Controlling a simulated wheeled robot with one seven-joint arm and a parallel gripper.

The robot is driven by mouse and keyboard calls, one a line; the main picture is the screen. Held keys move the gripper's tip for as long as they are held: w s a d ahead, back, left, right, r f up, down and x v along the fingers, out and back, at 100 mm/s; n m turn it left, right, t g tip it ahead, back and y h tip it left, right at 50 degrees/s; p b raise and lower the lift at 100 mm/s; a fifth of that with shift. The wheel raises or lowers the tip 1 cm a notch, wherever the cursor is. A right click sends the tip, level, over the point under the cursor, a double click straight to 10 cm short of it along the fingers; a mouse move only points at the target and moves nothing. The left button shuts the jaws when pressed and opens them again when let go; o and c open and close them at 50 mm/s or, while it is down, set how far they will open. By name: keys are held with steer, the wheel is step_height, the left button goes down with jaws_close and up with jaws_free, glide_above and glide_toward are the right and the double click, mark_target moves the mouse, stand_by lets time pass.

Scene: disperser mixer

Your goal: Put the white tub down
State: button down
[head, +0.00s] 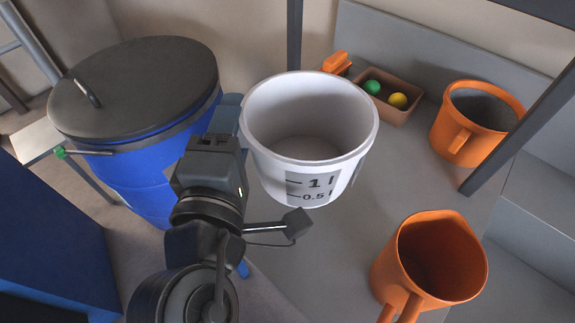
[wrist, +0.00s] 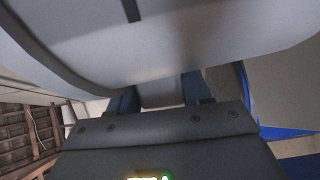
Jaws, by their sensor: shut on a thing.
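The white tub (head: 318,170) is upright in the middle of the head view, with dark volume marks on its front and an empty inside. My gripper (head: 238,112) is at its left side, shut on the tub. In the wrist view the tub's pale wall (wrist: 190,40) fills the upper part, and my gripper's fingers (wrist: 160,92) close on a pale part of it. The tub's underside is hidden in the head view, so I cannot tell whether it touches the grey surface (head: 330,255).
A blue barrel with a black lid (head: 135,90) stands at left. An orange jug (head: 430,262) stands front right and another orange jug (head: 478,120) back right. A brown box (head: 398,120) with green and yellow balls is behind. Dark posts (head: 294,35) rise nearby. Grey surface is clear between them.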

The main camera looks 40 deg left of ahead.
step_height(320, 180, down, 10)
steer(key=shift+r+b, duration=0.1)
steer(key=shift+b, duration=1)
steer(key=shift+f, duration=0.25)
steer(key=shift+c, duration=2.4)
jaws_free()
steer(key=shift+r, duration=0.15)
steer(key=shift+s+d, duration=0.1)
steer(key=shift+s, duration=0.05)
steer(key=b+v, duration=0.1)
steer(key=v, duration=1)
steer(key=shift+s+d, duration=0.2)
steer(key=shift+s, duration=0.15)
